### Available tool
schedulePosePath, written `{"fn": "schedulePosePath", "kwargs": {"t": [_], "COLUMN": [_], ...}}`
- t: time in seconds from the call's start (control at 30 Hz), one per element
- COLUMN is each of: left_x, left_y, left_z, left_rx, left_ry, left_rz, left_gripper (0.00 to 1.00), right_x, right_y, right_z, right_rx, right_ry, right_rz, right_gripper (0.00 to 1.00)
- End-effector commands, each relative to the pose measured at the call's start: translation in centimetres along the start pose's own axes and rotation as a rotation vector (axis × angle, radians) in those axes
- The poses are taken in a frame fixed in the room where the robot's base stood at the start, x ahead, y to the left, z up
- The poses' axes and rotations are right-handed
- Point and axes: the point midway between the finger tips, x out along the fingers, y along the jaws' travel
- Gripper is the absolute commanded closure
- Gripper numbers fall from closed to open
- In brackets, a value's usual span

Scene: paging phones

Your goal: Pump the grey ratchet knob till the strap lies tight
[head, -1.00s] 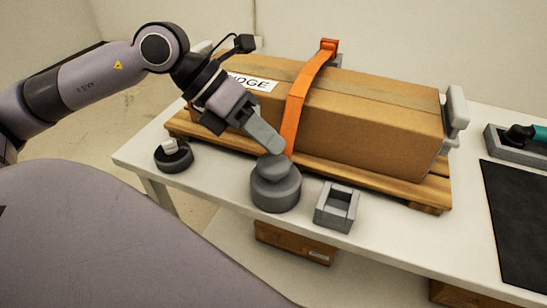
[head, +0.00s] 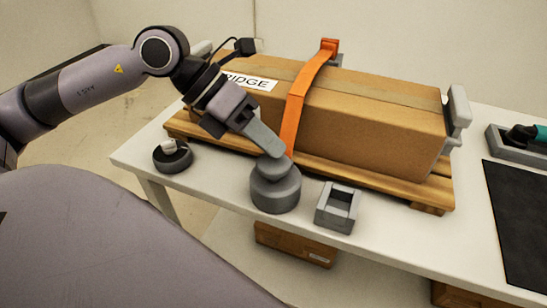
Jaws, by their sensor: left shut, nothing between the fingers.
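The grey ratchet knob (head: 275,184) stands on the white table in front of the box, a round stepped body with a smaller cap on top. The orange strap (head: 299,100) runs over the cardboard box (head: 370,120) and down its front side to behind the knob. It appears to follow the box closely; I cannot tell how tight it is. My left gripper (head: 279,151) is shut and empty, its fingertips pointing down at the top of the knob, touching it or just above. My right gripper is not in view.
The box lies on a wooden pallet (head: 400,188). A grey open holder (head: 337,207) stands right of the knob, and a dark round dish (head: 173,157) stands to its left. A black mat (head: 518,220) and a grey tray (head: 510,144) with a teal-handled tool are at right.

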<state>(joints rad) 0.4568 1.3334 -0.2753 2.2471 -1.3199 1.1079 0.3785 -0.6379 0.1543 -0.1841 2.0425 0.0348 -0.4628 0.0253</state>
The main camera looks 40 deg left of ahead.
Motion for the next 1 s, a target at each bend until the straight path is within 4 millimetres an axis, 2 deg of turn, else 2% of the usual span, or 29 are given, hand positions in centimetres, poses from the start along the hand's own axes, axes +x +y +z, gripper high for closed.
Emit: {"fn": "schedulePosePath", "kwargs": {"t": [1.0], "left_x": [0.94], "left_y": [0.67], "left_z": [-0.71], "left_rx": [-0.001], "left_ry": [0.002], "left_rz": [0.000], "left_gripper": [1.00], "right_x": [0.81], "right_y": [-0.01], "right_z": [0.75], "right_rx": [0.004], "right_ry": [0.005], "right_rz": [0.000], "right_gripper": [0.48]}}
